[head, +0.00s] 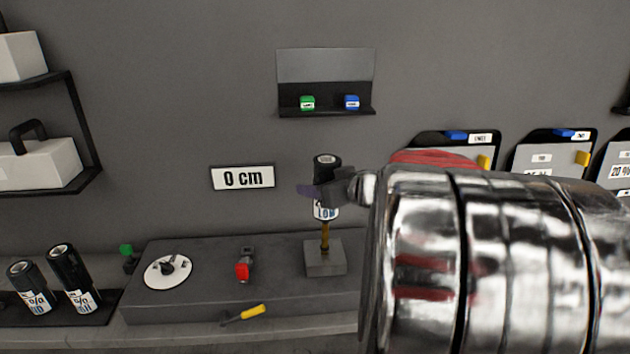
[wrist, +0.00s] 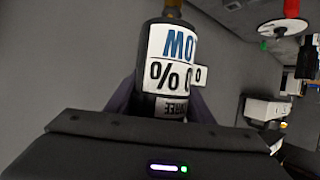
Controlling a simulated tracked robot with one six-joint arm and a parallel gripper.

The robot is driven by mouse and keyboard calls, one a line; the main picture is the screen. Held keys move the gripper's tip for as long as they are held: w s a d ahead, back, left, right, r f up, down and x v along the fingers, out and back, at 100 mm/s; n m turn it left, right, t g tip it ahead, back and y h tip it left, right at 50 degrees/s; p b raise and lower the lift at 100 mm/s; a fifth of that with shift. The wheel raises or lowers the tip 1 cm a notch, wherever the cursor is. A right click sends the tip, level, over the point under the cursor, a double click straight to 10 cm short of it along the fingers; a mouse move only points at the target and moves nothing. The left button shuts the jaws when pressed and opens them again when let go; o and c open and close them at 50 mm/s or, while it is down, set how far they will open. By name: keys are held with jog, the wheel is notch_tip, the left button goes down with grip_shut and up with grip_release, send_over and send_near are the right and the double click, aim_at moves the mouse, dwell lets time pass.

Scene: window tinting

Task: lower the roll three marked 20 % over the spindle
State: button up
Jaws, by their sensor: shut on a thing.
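The roll (head: 325,209), dark with a white label, is upright in my gripper (head: 328,190). The brass spindle (head: 325,240) rises from a grey block (head: 325,262) directly below the roll and shows between the roll's lower end and the block. I cannot tell how far its top is inside the roll. My gripper's dark fingers also show at both sides of the roll in the wrist view (wrist: 160,104).
The grey bench (head: 205,300) holds a white dial (head: 167,270), a red-ended device (head: 243,268) and a yellow-handled tool (head: 250,313). Two more rolls (head: 72,280) stand at the left. My arm hides the bench's right side.

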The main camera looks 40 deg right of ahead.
jog(key=shift+f, duration=5.95)
jog(key=shift+f, duration=0.1)
jog(key=o, duration=1.4)
jog(key=shift+c, duration=0.2)
jog(key=d+v, duration=0.1)
jog(key=v, duration=1.2)
jog(key=shift+s+a, duration=0.35)
jog(key=shift+a, duration=0.1)
